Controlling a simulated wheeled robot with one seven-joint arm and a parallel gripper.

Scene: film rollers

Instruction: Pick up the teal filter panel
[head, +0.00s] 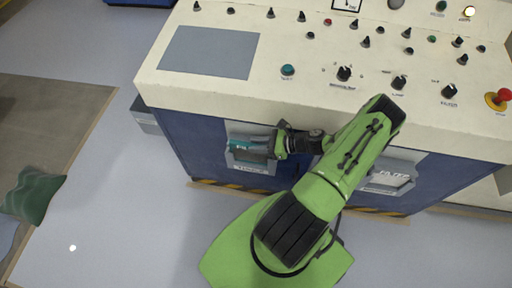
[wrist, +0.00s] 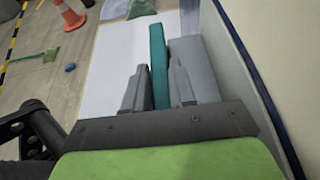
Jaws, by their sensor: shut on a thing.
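The teal filter panel (wrist: 158,62) stands between the two grey fingers of my gripper (wrist: 158,88) in the wrist view. The fingers are shut on it. In the head view my gripper (head: 262,142) is at the left slot on the front of the cream and blue console, and a piece of the teal panel (head: 241,145) shows there. The lower part of the panel is hidden by the fingers and the slot housing. I cannot tell whether the panel is still inside the slot.
The grey slot housing (head: 246,166) is on the blue console front. A second grey holder (head: 392,178) is to its right. The cream console top (head: 270,95) with knobs overhangs above. A green cushion (head: 36,194) lies on the floor at left. Floor at lower left is free.

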